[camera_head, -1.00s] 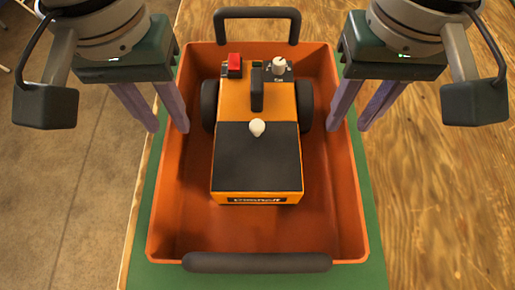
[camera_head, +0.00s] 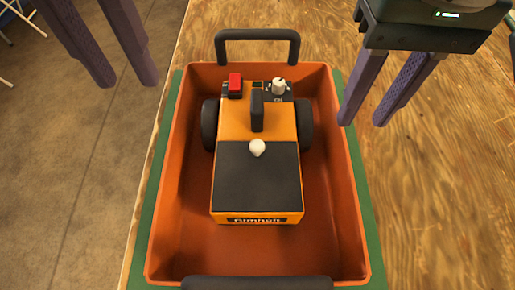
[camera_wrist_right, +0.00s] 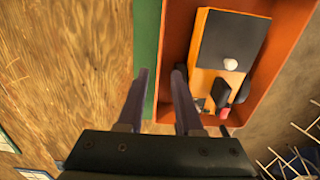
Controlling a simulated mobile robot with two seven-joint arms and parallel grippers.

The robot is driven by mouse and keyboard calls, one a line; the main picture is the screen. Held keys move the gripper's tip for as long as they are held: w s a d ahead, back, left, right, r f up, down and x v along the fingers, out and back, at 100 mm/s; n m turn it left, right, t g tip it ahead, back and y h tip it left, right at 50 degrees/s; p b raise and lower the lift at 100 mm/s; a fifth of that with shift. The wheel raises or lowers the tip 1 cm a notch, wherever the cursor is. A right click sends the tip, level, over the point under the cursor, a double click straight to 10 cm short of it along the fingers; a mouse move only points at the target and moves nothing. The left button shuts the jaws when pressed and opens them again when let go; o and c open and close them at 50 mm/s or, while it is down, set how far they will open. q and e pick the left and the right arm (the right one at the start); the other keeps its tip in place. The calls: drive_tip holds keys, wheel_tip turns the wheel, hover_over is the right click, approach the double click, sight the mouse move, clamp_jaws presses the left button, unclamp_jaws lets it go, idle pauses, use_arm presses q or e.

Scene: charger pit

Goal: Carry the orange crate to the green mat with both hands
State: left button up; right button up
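The orange crate (camera_head: 335,225) sits on the green mat (camera_head: 147,215), which shows as a narrow green border at its sides. The crate has a dark handle (camera_head: 219,45) at the far end and another (camera_head: 257,283) at the near end. My left gripper (camera_head: 127,82) is open and empty, left of the crate and clear of it. My right gripper (camera_head: 362,122) is open and empty above the crate's right side, apart from both handles. In the right wrist view my fingers (camera_wrist_right: 160,74) are spread with nothing between them, over the mat strip and crate edge.
An orange and black wheeled device (camera_head: 257,180) with a red switch and white knobs lies inside the crate. The wooden table (camera_head: 450,190) is bare to the right. The floor (camera_head: 60,190) is open at the left.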

wheel_tip(320, 180, up, 7)
drive_tip(key=shift+f, duration=0.15)
drive_tip(key=shift+s, duration=0.1)
idle(0.5)
